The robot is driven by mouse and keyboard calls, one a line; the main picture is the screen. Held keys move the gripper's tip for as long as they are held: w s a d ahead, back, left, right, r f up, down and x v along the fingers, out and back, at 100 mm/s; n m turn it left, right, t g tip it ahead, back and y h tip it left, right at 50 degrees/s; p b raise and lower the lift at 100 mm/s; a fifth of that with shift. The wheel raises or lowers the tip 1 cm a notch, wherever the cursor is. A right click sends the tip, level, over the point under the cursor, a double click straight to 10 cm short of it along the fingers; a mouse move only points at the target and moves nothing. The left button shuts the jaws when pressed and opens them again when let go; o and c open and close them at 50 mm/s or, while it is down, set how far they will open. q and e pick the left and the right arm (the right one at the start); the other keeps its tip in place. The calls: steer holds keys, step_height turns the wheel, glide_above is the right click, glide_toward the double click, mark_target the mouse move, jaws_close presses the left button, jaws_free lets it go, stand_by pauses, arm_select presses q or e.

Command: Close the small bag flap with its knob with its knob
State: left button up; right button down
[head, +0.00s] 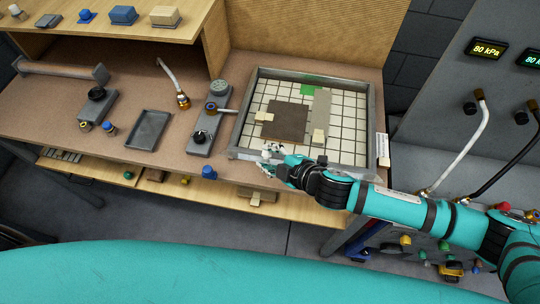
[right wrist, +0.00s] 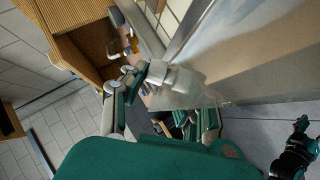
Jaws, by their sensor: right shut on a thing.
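The grey metal frame (head: 375,120) holds a cream gridded bed with a dark square panel (head: 284,121) and a lighter strip (head: 321,108) on it. My right gripper (head: 270,154) is at the frame's front left edge, shut on a small pale piece that looks like the flap knob. In the right wrist view the pale knob (right wrist: 158,71) sits between the fingers, joined to a translucent sheet that looks like the bag flap (right wrist: 182,90). The sheet stands raised beside the frame. Its full outline is unclear in the head view.
A valve block (head: 203,133), a grey tray (head: 148,130) and a roller (head: 62,70) lie left of the frame. Gauges and hoses (head: 468,145) stand at the right. A shelf (head: 110,30) is at the back left.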

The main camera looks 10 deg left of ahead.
steer(key=n+t+b, duration=0.1)
steer(key=b, duration=0.1)
steer(key=s+f+n+t+y+b, duration=0.1)
steer(key=b, duration=0.2)
steer(key=shift+t+b, duration=0.35)
steer(key=shift+t, duration=0.05)
steer(key=shift+s+r+n+t+b, duration=0.15)
steer(key=shift+n+t+b, duration=0.15)
steer(key=shift+b, duration=0.3)
steer(key=shift+r+y, duration=0.2)
steer(key=shift+y, duration=0.1)
steer(key=c, duration=1.3)
jaws_free()
steer(key=shift+o, duration=0.4)
steer(key=shift+f, duration=0.2)
steer(key=v, duration=1.2)
steer(key=shift+s, duration=0.15)
steer(key=shift+a, duration=0.1)
